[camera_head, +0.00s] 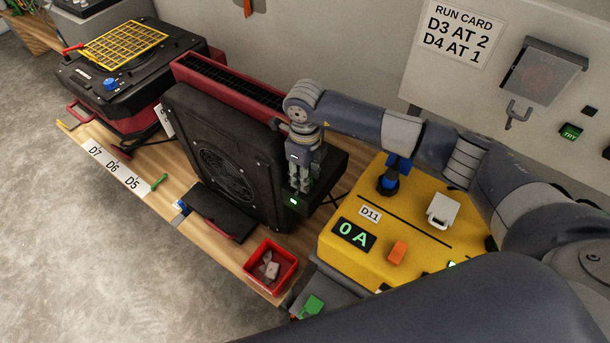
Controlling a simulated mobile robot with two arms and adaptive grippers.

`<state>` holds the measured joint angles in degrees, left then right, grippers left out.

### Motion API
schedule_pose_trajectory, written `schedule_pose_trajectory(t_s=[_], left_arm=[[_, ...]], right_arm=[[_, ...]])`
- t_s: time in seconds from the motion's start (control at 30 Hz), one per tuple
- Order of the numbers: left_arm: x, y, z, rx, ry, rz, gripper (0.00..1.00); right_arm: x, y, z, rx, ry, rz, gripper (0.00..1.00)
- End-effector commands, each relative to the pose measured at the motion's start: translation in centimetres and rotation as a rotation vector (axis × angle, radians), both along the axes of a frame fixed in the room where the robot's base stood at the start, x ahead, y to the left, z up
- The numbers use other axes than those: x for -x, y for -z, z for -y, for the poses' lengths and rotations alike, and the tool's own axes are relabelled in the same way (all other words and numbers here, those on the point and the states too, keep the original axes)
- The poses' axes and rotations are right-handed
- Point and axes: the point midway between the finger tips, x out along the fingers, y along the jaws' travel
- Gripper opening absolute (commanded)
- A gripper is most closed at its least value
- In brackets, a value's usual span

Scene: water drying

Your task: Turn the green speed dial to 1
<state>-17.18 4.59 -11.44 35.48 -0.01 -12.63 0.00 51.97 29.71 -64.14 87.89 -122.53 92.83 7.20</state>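My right gripper (299,184) points down at the near right corner of the black air mover (183,125), which has a round fan grille. Its fingers look close together, but whether they are open or shut is unclear. A small lit green display (293,201) shows just below the fingertips; I cannot read it. No green speed dial is clearly visible there; the gripper hides that part of the housing. My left gripper is not in view.
A yellow unit (345,270) marked D11 reads "0 A", right of the air mover. A red bin (269,284) stands in front. A black machine with a blue knob (110,84) is far left. The run card (457,36) reads "D3 AT 2, D4 AT 1".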

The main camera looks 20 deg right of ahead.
Motion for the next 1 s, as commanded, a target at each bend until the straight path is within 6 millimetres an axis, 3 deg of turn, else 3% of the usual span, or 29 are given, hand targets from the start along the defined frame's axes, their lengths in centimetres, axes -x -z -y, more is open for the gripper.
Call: schedule_pose_trajectory(t_s=[0.4, 0.93, 0.97, 1.0], left_arm=[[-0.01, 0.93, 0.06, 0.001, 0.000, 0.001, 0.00], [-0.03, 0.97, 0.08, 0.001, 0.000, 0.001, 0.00], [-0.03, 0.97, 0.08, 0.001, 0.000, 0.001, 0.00], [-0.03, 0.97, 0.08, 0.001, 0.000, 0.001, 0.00]], right_arm=[[-0.05, 0.00, 0.05, 0.000, 0.202, 0.001, 0.07], [-0.05, -0.07, 0.05, 0.001, 0.231, 0.001, 0.07], [-0.05, -0.07, 0.06, 0.001, 0.231, 0.001, 0.35], [-0.05, -0.07, 0.06, 0.001, 0.231, 0.001, 0.44]])
